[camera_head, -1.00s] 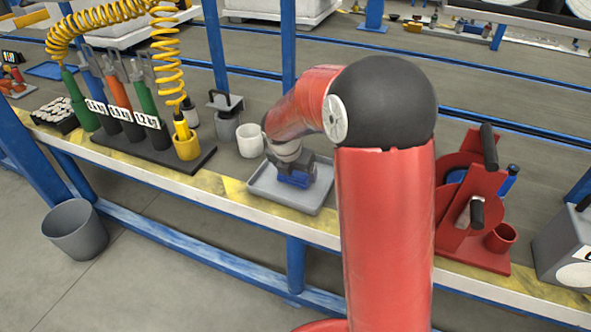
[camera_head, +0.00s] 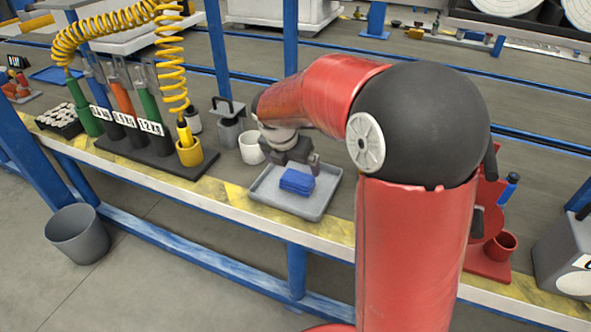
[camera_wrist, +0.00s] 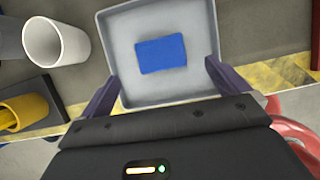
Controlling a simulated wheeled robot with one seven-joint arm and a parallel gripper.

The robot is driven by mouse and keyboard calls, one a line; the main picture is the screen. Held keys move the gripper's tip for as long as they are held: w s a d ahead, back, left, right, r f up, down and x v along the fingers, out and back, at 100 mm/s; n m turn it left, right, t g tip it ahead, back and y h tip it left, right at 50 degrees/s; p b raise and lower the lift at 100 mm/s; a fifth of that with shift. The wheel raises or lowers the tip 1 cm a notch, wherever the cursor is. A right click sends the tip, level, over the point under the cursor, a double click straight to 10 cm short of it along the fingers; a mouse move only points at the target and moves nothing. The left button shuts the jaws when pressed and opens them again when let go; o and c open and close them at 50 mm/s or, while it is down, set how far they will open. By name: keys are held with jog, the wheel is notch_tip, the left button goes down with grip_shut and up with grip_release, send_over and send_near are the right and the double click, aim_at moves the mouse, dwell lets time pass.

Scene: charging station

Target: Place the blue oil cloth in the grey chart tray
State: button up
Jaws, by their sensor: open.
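The blue oil cloth (camera_head: 297,181) is a folded blue block lying flat inside the grey chart tray (camera_head: 262,188). The tray sits on the bench near its front edge. In the wrist view the cloth (camera_wrist: 161,54) lies near the middle of the tray floor, clear of the tray walls (camera_wrist: 113,45). My gripper (camera_head: 299,160) is above the back part of the tray, apart from the cloth. In the wrist view my gripper (camera_wrist: 160,85) shows its two fingers spread wide with nothing between them but the view of the tray.
A white cup (camera_head: 250,145) stands just left of the tray, and a yellow cup (camera_head: 190,152) is further left beside a rack of coloured cylinders. A red stand (camera_head: 488,255) is to the right, partly behind my arm. A grey bin (camera_head: 77,234) stands on the floor.

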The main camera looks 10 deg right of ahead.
jog(key=s+d+r+m, duration=0.2)
jog(key=s+r+m, duration=0.7)
jog(key=s+m, duration=0.35)
jog(key=s+f+m+t+y, duration=0.1)
jog(key=s+m+t+y, duration=0.1)
jog(key=s+m, duration=1.2)
jog(key=shift+m+y, duration=0.4)
jog(key=shift+m, duration=0.55)
